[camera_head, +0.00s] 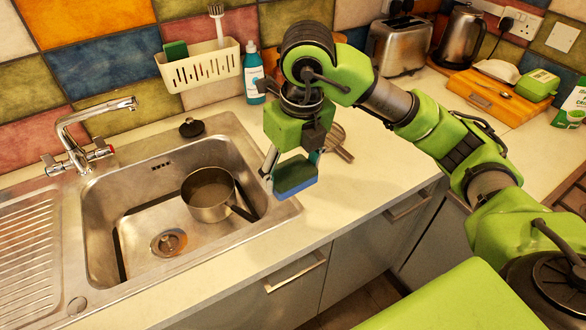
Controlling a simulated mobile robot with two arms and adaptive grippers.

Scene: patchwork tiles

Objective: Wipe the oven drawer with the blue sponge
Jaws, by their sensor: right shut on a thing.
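My right gripper (292,165) is shut on the blue sponge (296,180), which has a greenish layer on top. It holds the sponge over the worktop, just right of the sink's front right corner. I cannot tell from this view whether the sponge touches the surface. No oven drawer can be made out for certain. Grey fronts with bar handles show below the worktop edge, one handle (296,272) under the sink side and another (408,207) farther right. My left gripper is out of view.
The sink (135,210) holds a saucepan (210,193). A cream caddy (200,67) and a teal bottle (254,75) are behind. A wooden utensil (338,145) lies behind the gripper.

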